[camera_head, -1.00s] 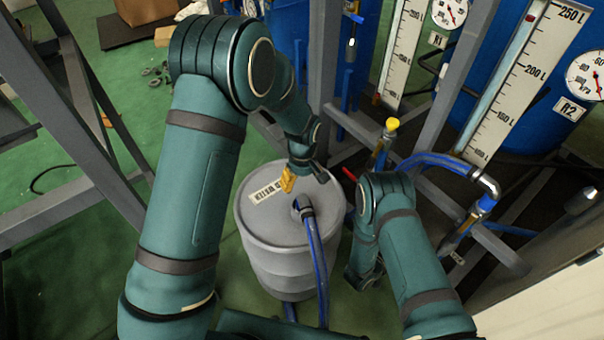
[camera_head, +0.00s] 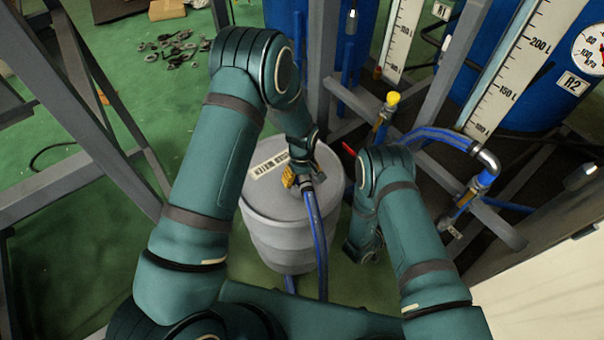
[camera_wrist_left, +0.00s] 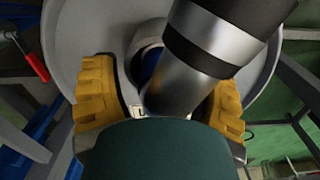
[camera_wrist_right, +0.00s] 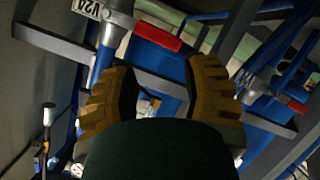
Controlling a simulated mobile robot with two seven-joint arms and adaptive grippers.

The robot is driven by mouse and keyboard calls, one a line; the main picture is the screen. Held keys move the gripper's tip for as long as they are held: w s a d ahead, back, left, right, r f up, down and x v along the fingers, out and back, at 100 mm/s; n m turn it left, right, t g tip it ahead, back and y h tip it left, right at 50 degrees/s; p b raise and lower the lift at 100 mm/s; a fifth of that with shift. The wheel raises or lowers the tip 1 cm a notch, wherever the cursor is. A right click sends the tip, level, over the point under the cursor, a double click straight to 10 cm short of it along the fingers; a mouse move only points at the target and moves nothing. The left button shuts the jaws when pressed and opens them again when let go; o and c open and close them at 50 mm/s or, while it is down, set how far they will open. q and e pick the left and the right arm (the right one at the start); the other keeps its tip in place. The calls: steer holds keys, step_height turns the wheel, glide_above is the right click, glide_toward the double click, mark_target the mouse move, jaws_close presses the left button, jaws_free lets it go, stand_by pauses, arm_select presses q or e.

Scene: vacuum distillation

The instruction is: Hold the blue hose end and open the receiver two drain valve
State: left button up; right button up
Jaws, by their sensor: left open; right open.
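The blue hose (camera_head: 320,245) rises along the front of the grey waste drum (camera_head: 275,225), and its end (camera_head: 307,187) is at the drum's lid. My left gripper (camera_head: 299,177) is at that end. In the left wrist view its yellow fingers stand open on both sides of the metal hose fitting (camera_wrist_left: 195,65); contact cannot be told. My right gripper (camera_wrist_right: 165,95) is open and empty. In the right wrist view a red valve handle (camera_wrist_right: 157,38) lies beyond its fingers, beside a partly visible tag (camera_wrist_right: 87,7). My right arm hides most of this valve area in the head view.
Blue tanks with level scales (camera_head: 515,70) stand behind grey frame beams (camera_head: 445,85). Open green floor (camera_head: 120,130) lies to the left.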

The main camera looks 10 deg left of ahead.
arm_select(q)
jaws_close()
arm_select(e)
jaws_close()
arm_select(q)
steer(key=shift+s, duration=0.1)
arm_select(e)
step_height(320, 180, up, 11)
steer(key=w+d+m+g+y, duration=0.1)
steer(key=d+m+g+y, duration=0.25)
steer(key=m, duration=0.25)
steer(key=x, duration=1)
steer(key=shift+w+a, duration=0.25)
steer(key=shift+a, duration=0.1)
step_height(320, 180, down, 3)
steer(key=shift+a+r, duration=0.1)
steer(key=shift+r, duration=0.1)
steer(key=shift+f, duration=0.65)
